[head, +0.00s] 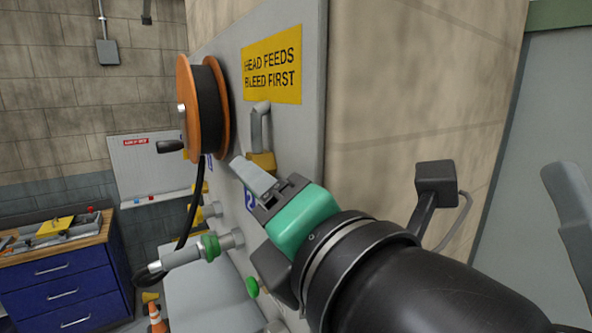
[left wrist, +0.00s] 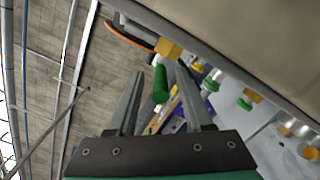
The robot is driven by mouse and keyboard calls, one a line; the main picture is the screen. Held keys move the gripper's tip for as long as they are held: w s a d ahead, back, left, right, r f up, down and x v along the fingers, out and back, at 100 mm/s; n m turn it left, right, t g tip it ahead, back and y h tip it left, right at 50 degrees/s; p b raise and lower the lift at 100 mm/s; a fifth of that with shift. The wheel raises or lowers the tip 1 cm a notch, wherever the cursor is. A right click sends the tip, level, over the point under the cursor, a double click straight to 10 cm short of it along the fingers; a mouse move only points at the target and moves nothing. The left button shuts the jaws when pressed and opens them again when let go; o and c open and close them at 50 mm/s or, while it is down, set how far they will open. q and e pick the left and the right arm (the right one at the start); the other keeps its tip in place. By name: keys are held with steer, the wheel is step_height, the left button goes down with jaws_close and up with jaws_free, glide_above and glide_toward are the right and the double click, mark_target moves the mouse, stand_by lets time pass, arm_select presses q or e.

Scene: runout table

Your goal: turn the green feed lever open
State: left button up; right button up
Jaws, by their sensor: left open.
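A green lever (left wrist: 160,84) shows in the left wrist view, lying between the two fingers of my left gripper (left wrist: 158,92). Its upper end is close to a yellow block (left wrist: 168,48). The fingers are apart, and I cannot tell whether either touches the lever. In the head view my left gripper (head: 272,188) is by the grey panel (head: 310,140), just below another view of the yellow block (head: 263,160). The green lever is not visible there, probably hidden behind the gripper. My right gripper is not in view.
A yellow sign (head: 272,64) is on the panel. An orange hose reel (head: 203,105) is left of it, with a black hose (head: 190,215) hanging below. A green-collared fitting (head: 208,247) and a green knob (head: 252,287) sit lower. A blue drawer cabinet (head: 65,290) stands far left.

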arm_select(q)
steer(key=shift+w+a, duration=0.25)
steer(key=shift+w, duration=0.15)
jaws_close()
stand_by(1.2)
